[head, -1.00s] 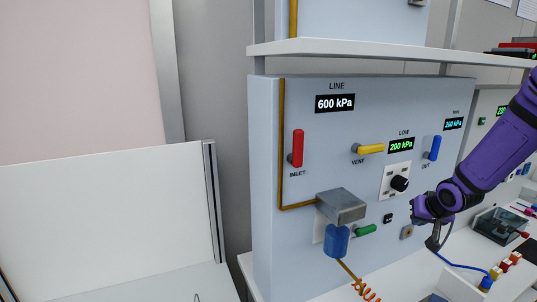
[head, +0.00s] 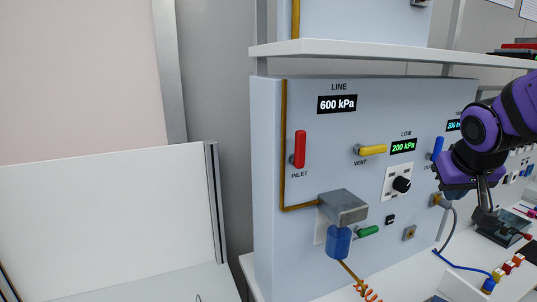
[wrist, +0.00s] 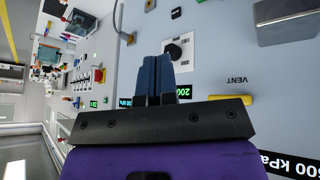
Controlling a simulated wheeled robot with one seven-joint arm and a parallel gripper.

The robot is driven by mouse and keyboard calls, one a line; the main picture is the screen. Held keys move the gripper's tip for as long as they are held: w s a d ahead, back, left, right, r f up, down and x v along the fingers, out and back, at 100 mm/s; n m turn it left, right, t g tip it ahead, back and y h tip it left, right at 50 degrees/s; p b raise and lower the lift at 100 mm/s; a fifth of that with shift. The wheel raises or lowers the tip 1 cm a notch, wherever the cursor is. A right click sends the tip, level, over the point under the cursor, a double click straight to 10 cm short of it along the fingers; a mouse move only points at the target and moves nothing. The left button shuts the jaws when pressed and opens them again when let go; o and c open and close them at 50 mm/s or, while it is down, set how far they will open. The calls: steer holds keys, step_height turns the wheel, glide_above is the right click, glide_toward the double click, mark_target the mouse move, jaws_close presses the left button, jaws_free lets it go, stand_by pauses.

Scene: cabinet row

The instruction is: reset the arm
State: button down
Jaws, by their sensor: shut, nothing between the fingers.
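My gripper (head: 487,212) hangs at the right of the head view, below the purple wrist and in front of the right part of the panel. In the wrist view its blue finger pads (wrist: 154,75) are together with nothing between them. The grey-blue panel (head: 300,235) carries a red INLET handle (head: 299,149), a yellow VENT handle (head: 371,150) and a black knob (head: 401,184). The blue OUT handle (head: 437,147) is partly hidden by my arm. The LINE display (head: 337,104) reads 600 kPa and the LOW display (head: 403,146) reads 200 kPa.
A metal block (head: 343,206) with a blue cylinder (head: 338,241) sticks out of the panel. A green handle (head: 367,231) sits beside it. A white shelf (head: 385,49) runs above. A blue hose (head: 460,265) lies on the worktop at the lower right.

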steer(key=s+a+r+y, duration=0.1)
steer(key=s+a+r, duration=0.1)
steer(key=s, duration=0.6)
steer(key=s+a+r+n+y, duration=0.1)
steer(key=s+a+r, duration=0.1)
steer(key=s, duration=0.6)
steer(key=shift+a+r+n+g+y, duration=0.3)
steer(key=shift+a+r, duration=0.05)
steer(key=shift+a, duration=0.45)
